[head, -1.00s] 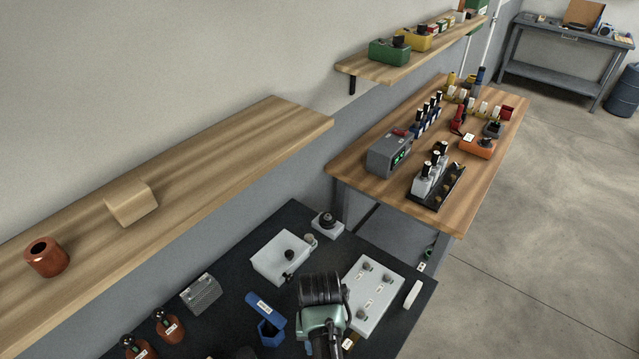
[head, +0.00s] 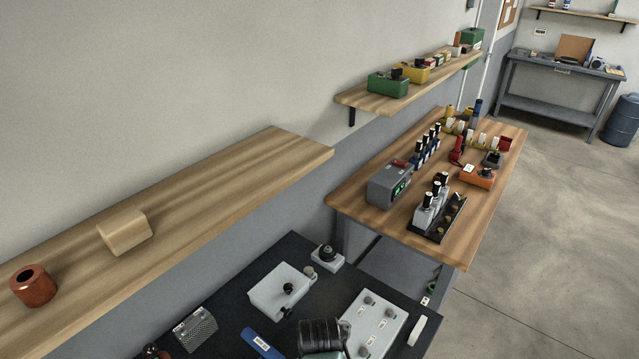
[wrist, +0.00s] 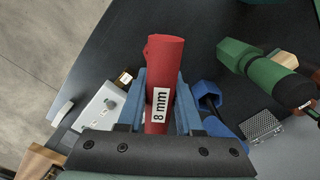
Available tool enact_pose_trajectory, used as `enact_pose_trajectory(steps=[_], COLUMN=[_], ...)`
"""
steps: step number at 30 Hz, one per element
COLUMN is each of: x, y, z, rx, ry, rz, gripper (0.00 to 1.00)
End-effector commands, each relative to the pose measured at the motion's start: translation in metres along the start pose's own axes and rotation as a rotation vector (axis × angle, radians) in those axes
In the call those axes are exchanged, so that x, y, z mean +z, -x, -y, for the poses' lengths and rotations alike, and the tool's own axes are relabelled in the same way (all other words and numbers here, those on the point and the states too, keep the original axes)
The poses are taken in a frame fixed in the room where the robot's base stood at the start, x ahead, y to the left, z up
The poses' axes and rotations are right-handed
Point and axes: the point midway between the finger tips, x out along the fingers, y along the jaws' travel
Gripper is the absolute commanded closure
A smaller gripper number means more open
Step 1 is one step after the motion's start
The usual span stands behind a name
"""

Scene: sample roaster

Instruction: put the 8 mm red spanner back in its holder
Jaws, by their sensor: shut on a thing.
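My gripper (wrist: 161,88) is shut on the red spanner (wrist: 164,58), whose white label reads "8 mm". The wrist view shows it standing up between the blue fingers, above the dark bench. In the head view only the dark and pale green wrist part of my arm shows at the bottom edge; the fingers and the spanner are out of frame. I cannot pick out the spanner's holder for certain in either view.
The dark bench (head: 228,322) carries a white box (head: 280,290), a white panel with knobs (head: 373,322) and a blue piece (head: 262,343). A green tool (wrist: 262,70) lies beside the spanner in the wrist view. A wooden shelf (head: 215,190) overhangs the bench's left side.

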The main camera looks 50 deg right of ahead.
Motion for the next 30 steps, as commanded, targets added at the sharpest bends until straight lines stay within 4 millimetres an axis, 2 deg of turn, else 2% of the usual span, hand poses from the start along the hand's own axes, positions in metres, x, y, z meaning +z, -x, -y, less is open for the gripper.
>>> enact_pose_trajectory(steps=[8, 30], x=[-0.001, 0.0], y=[-0.003, -0.025], z=[0.0, 0.0], rx=[0.0, 0.0], ry=[0.0, 0.0], rz=[-0.001, -0.001], gripper=[1.0, 1.0])
